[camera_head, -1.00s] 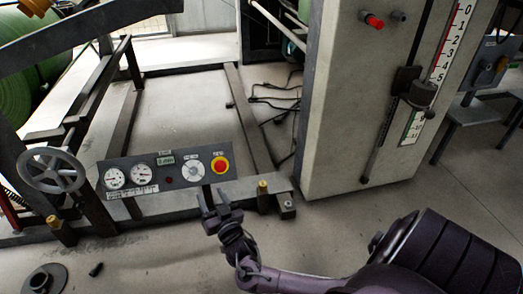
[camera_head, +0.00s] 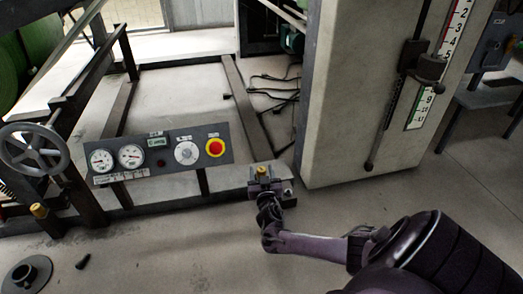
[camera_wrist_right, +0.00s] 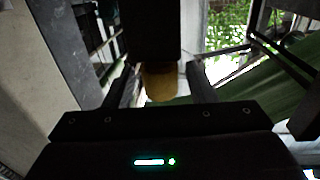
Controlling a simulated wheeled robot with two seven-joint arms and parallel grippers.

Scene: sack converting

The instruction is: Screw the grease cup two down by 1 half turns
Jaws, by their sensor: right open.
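A brass grease cup (camera_head: 262,170) stands on the right end of the low machine frame; I take it for grease cup two, though I see no label. My right gripper (camera_head: 263,181) is at this cup, open. In the right wrist view the yellow-brown cup (camera_wrist_right: 160,82) sits between the two spread fingers of the right gripper (camera_wrist_right: 161,88), with a visible gap on its right. A dark block hides part of the cup there. A second brass grease cup (camera_head: 39,210) stands on the frame at the left. My left gripper is not in view.
A control panel (camera_head: 160,155) with gauges and a red button stands left of my right gripper. A grey column (camera_head: 345,100) rises close on its right. A handwheel (camera_head: 34,150) is at the left. A flanged black part (camera_head: 27,274) lies on the open floor.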

